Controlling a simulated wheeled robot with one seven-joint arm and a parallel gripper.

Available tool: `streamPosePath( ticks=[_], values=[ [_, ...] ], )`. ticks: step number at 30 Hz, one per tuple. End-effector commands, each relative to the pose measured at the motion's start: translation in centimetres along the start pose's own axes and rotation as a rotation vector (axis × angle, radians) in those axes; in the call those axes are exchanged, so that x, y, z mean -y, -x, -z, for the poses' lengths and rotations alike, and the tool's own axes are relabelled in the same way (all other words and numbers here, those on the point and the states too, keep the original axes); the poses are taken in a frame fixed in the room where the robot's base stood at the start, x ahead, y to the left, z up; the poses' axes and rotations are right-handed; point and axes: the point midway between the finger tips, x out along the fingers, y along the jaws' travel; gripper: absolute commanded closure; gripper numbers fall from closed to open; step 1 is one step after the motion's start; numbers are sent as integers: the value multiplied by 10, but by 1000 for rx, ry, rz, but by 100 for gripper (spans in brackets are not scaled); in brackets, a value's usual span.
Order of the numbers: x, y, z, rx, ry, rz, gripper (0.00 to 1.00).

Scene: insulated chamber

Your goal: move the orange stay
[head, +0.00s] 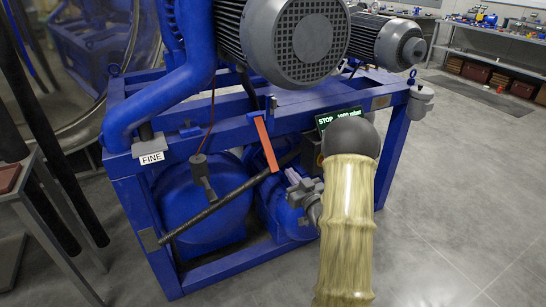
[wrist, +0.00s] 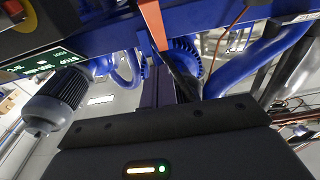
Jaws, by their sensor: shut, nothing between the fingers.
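The orange stay (head: 266,144) is a flat strip at the front of the blue frame. In the head view its upper end is at the top beam, and it slopes down to the right in front of the blue pump parts. It also shows at the top of the wrist view (wrist: 153,22), partly cut off by the picture edge. My gripper (wrist: 165,82) is seen from behind in the wrist view; its dark body fills the bottom. Its fingers are shut and empty, below the stay in that picture and apparently apart from it.
The blue frame beam (head: 220,131) crosses in front, with grey motors (head: 305,42) above. A dark rod (head: 220,204) runs diagonally beside the stay. Floor at right is clear.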

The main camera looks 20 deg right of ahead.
Motion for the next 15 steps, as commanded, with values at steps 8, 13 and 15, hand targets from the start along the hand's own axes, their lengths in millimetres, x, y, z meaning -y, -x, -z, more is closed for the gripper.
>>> streamPosePath(
  ticks=[8, 13, 15],
  values=[
    [0, -8, 0, 2, 2, 0, 100],
    [1, -31, 0, 0, 1, 2, 100],
    [1, -43, 0, 0, 1, 1, 100]
  ],
)
